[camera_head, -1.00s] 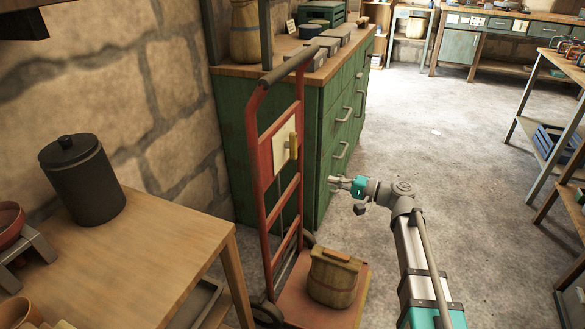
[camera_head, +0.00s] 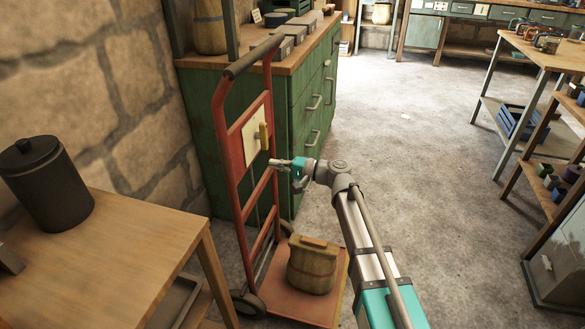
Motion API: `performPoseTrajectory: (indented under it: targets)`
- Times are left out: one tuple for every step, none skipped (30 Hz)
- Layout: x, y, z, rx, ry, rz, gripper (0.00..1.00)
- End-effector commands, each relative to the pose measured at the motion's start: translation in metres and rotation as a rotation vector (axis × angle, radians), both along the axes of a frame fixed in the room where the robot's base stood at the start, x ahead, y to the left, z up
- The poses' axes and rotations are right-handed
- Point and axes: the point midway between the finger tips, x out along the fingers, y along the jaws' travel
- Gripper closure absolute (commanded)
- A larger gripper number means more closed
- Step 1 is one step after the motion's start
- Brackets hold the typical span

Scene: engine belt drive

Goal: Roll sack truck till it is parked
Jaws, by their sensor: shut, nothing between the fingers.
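The sack truck (camera_head: 222,152) is a red upright frame with a dark top grip, wheels and a flat red toe plate (camera_head: 275,299). A tan sack-like load (camera_head: 312,266) sits on the toe plate. A pale panel with a yellow handle (camera_head: 264,136) is fixed to the frame. My gripper (camera_head: 274,162) is shut and empty, its tips just below and to the right of the yellow handle. I cannot tell whether they touch the frame.
A green drawer cabinet (camera_head: 303,90) stands behind the truck, against the stone wall. A wooden table (camera_head: 130,245) with a black canister (camera_head: 46,184) is at the near left. Shelving (camera_head: 550,165) stands at the right. The concrete floor (camera_head: 410,150) between is clear.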

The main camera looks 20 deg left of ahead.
Motion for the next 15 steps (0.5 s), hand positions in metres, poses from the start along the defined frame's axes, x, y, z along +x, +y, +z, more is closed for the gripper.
performPoseTrajectory:
  targets:
    - [0.0,0.009,0.0,0.0,0.0,0.002,1.0]
    - [0.0,0.013,0.0,0.0,0.0,0.001,1.0]
    - [0.0,0.018,0.0,0.0,0.0,0.001,1.0]
    - [-0.001,0.022,0.0,0.0,0.0,0.002,1.0]
    - [-0.001,0.026,0.0,0.0,0.0,0.002,1.0]
    - [-0.002,0.03,0.0,0.0,0.0,0.001,1.0]
    - [-0.002,0.033,0.0,0.0,0.0,0.001,1.0]
    - [-0.002,0.035,0.0,0.0,0.0,0.0,1.0]
    - [-0.002,0.038,0.0,0.0,0.0,0.0,1.0]
    - [-0.002,0.04,0.0,0.0,0.0,0.0,1.0]
    - [-0.002,0.042,0.0,0.0,0.0,0.0,1.0]
    - [-0.003,0.043,0.0,0.0,0.0,0.0,1.0]
    - [-0.003,0.044,0.0,0.0,0.0,0.0,1.0]
    - [-0.003,0.045,0.0,0.0,0.0,0.0,1.0]
    - [-0.003,0.046,0.0,0.0,0.0,0.0,1.0]
